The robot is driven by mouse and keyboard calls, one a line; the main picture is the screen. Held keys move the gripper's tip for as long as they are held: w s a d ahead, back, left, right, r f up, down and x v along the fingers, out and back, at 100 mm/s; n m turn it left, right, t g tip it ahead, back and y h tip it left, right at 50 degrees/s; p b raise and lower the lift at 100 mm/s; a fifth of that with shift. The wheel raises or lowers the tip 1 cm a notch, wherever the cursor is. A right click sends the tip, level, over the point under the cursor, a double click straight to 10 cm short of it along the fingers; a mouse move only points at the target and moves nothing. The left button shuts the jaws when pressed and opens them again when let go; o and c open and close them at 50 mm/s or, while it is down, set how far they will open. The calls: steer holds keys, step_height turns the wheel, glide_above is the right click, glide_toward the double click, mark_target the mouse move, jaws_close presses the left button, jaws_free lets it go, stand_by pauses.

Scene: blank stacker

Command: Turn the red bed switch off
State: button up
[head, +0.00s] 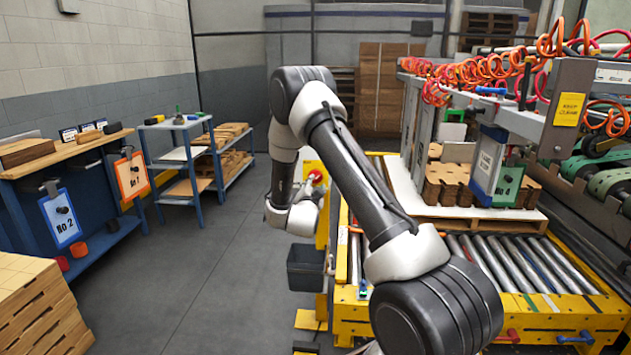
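A red lever-like switch (510,337) sits on the front yellow rail of the roller bed (560,308), at the lower right. A blue lever (577,339) sits to its right on the same rail. Whether the red lever is on or off cannot be told at this size. My arm rises from the bottom centre, and its wrist (293,213) hangs left of the bed, well away from the red lever. The fingers of my gripper cannot be made out. A red round part (316,176) shows on a yellow post just behind my wrist.
A wooden pallet with cut cardboard stacks (450,185) stands on the far rollers. A dark bin (304,268) hangs by the yellow post. A blue workbench (100,245) and a brown stack (40,305) are at left. The grey floor (205,290) between is clear.

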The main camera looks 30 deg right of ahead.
mark_target(316, 179)
steer(key=x, duration=0.6)
steer(key=shift+w+d, duration=0.1)
steer(key=shift+w, duration=0.05)
jaws_close()
